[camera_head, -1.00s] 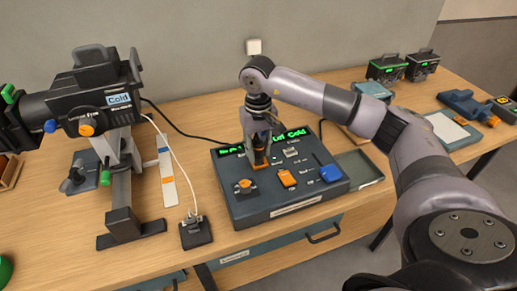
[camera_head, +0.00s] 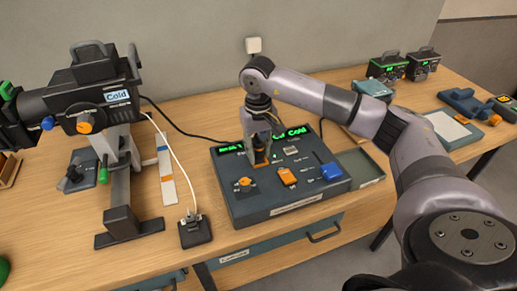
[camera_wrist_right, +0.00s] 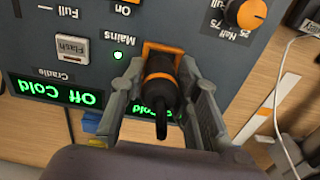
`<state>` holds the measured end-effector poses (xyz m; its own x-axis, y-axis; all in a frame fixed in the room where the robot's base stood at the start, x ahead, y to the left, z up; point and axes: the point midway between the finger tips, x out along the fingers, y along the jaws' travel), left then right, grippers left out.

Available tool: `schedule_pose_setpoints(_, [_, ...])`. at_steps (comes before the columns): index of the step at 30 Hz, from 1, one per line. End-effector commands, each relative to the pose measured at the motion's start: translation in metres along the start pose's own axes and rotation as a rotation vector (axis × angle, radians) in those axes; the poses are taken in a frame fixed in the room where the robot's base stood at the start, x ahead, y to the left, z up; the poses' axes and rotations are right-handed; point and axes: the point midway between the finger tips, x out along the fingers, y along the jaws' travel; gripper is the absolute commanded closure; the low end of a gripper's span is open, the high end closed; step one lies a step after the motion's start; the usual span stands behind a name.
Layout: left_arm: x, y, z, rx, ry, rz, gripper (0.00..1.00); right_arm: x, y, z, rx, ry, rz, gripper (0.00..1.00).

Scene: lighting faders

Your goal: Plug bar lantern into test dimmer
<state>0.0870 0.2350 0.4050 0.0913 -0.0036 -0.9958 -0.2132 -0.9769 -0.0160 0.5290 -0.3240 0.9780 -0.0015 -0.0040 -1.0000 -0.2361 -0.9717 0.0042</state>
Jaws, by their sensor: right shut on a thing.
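The test dimmer (camera_head: 228,178) is a dark blue-grey box on the bench, with green display text, a white Flash button and orange and blue controls. My right gripper (camera_head: 261,152) is over its left-middle. It is shut on a black plug (camera_wrist_right: 160,88) with an orange band. In the right wrist view, the plug's front end is at the orange-framed socket (camera_wrist_right: 163,47); how deep it sits is hidden. A green light glows beside "Mains", and the display reads "Off Cold". The bar lantern (camera_head: 70,105), black and labelled "Cold", stands at the left. My left gripper is not in view.
A small black block (camera_head: 195,233) with a white cable stands left of the dimmer. A dark cable (camera_head: 190,132) runs behind it. A grey-green tray (camera_head: 360,168) is at its right. Two dark units (camera_head: 388,68) stand at the back right. Bench before the lantern is mostly clear.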

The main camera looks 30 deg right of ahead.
Motion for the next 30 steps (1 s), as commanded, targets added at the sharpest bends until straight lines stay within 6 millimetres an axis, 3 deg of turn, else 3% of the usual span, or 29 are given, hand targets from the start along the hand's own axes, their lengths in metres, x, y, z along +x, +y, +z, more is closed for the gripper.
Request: schedule_pose_setpoints(30, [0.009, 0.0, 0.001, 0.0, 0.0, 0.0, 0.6, 0.009, 0.0, 0.0, 0.0, 0.0, 0.0, 1.0])
